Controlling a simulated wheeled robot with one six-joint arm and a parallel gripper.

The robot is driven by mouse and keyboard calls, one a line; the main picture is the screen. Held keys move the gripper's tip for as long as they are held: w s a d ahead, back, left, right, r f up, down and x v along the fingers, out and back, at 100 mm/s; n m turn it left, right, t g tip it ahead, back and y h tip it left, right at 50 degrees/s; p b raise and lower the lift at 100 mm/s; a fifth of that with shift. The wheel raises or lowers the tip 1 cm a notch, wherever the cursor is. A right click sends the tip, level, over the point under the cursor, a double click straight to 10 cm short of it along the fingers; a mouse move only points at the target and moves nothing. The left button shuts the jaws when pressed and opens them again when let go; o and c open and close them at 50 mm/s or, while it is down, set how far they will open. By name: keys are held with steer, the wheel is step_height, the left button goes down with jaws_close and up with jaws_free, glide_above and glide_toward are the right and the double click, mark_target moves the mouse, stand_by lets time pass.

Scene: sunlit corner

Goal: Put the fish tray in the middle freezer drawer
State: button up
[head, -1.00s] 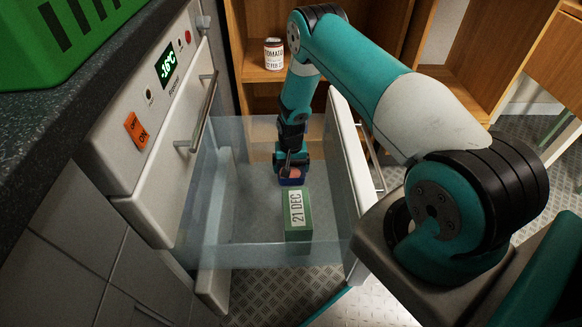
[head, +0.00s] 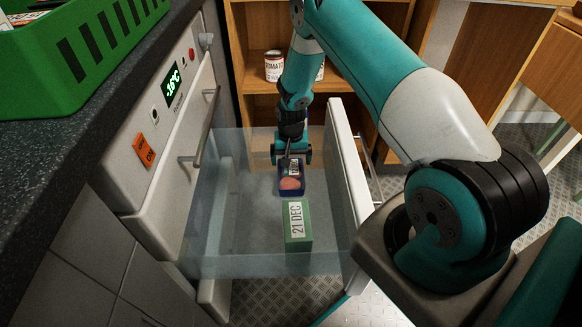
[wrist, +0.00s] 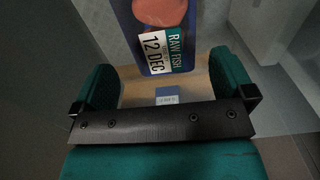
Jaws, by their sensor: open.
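The fish tray (head: 291,187) is dark blue with a pink round piece and a white label. It lies in the open clear-walled freezer drawer (head: 232,262), behind a green box. In the wrist view the fish tray (wrist: 163,30) reads "RAW FISH 12 DEC" and lies just past my fingertips. My gripper (head: 291,158) is open at the far end of the drawer, apart from the tray. The wrist view shows nothing between its two teal fingers (wrist: 163,84). A closed white drawer front with a handle is above the open drawer.
The green box (head: 298,236) labelled "21 DEC" is in the drawer, near side. A green crate (head: 88,62) stands on the dark counter (head: 60,150) at left. Tomato cans (head: 274,67) stand on a wooden shelf behind. The drawer's left part is clear.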

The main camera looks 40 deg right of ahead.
step_height(320, 180, up, 2)
steer(key=shift+r, duration=0.25)
steer(key=s+a+r+n+y, duration=0.1)
steer(key=s+a+r+n, duration=0.15)
steer(key=a+r, duration=0.65)
steer(key=s+a+r+n+y, duration=0.1)
steer(key=s+a+r+n, duration=0.15)
steer(key=a+r, duration=0.75)
steer(key=s+a+r+n+y, duration=0.1)
steer(key=s+r+n, duration=0.3)
steer(key=s+r, duration=0.5)
steer(key=s+a+r+n+y, duration=0.1)
steer(key=s+a+r+n, duration=0.3)
steer(key=s+r, duration=0.4)
steer(key=s, duration=0.6)
steer(key=shift+s+a+r+n, duration=0.15)
steer(key=shift+r+n, duration=0.25)
